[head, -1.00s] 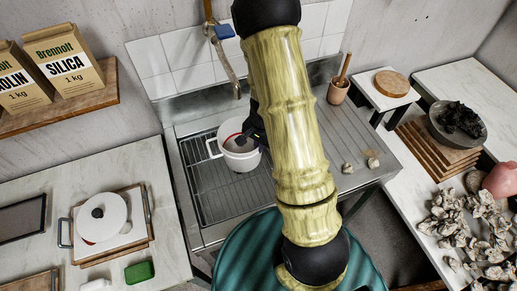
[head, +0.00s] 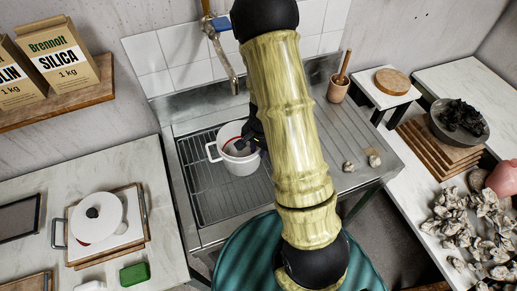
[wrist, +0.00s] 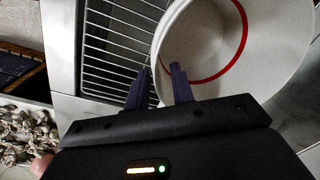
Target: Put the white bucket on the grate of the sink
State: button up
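The white bucket (head: 240,163), with a red line inside its rim and a handle on its left side, stands upright on the grate (head: 212,188) in the left part of the sink. My gripper (head: 243,146) is at the bucket's right rim in the head view, partly hidden by my arm. In the wrist view, the fingers of my gripper (wrist: 160,72) straddle the bucket's wall (wrist: 247,93), one outside and one over the inside. A gap shows between the fingertips, and they look open. The grate's bars (wrist: 115,50) show beside the bucket in the wrist view.
A tap (head: 222,50) hangs over the back of the sink. A brown cup (head: 338,90) stands on the sink's ribbed right side, with small pale lumps (head: 348,166) in front. The grate is clear in front of the bucket.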

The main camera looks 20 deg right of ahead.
jog(key=shift+w+r, duration=0.1)
jog(key=shift+r, duration=0.4)
notch_tip(320, 180, up, 11)
jog(key=s+p, duration=0.1)
jog(key=p, duration=0.1)
jog(key=shift+d+r, duration=0.15)
jog(key=shift+d, duration=0.15)
jog(key=s+a+r+n+t, duration=0.1)
jog(key=s+a+r+n, duration=0.4)
jog(key=s+r+n, duration=0.3)
jog(key=s+n, duration=0.1)
jog(key=n, duration=0.1)
jog(key=shift+n+t+h, duration=0.3)
jog(key=shift+n+t, duration=0.1)
jog(key=shift+a+r, duration=0.1)
